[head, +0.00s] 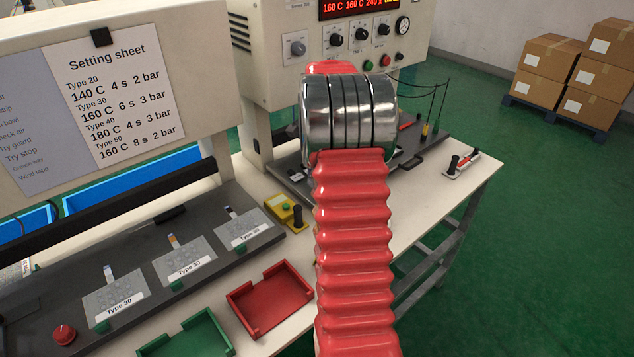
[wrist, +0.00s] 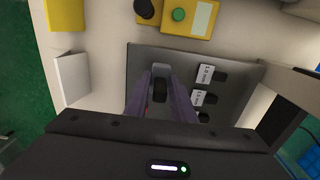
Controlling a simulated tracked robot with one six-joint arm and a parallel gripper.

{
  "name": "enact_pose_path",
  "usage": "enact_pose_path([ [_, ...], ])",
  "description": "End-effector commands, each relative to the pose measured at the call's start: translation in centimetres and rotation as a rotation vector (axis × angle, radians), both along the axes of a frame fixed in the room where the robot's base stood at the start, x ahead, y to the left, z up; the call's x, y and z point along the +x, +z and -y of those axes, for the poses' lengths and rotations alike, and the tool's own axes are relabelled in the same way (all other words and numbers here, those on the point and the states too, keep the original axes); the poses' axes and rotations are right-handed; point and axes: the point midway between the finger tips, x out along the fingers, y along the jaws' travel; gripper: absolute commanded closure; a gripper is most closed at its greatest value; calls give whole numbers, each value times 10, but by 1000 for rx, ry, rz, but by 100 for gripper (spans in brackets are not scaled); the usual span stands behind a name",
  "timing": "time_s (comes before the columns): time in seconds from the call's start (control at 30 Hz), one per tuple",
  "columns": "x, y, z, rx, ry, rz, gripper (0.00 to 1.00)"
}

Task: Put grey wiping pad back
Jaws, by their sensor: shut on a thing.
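In the wrist view, my gripper (wrist: 160,98) points down over a dark grey tray. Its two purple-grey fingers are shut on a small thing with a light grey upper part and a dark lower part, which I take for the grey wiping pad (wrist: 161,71). The fingers cover its sides, and I cannot tell whether it touches the tray. In the head view my red ribbed arm hides the gripper and the pad.
The tray (wrist: 143,58) has labelled dark slots at right. A yellow box with a green button (wrist: 178,14) lies beyond it. In the head view, a red tray (head: 271,301), a green tray (head: 185,338) and a press panel (head: 345,40) stand around my arm.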

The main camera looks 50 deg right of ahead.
Motion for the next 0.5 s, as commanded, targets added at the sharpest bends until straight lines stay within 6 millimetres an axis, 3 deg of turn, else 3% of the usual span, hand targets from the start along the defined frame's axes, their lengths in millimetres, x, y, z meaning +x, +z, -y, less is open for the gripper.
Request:
enact_pose_path([
  [0.27,0,-5,0,1,0,-1,95],
  [0.5,0,-33,0,1,0,-2,95],
])
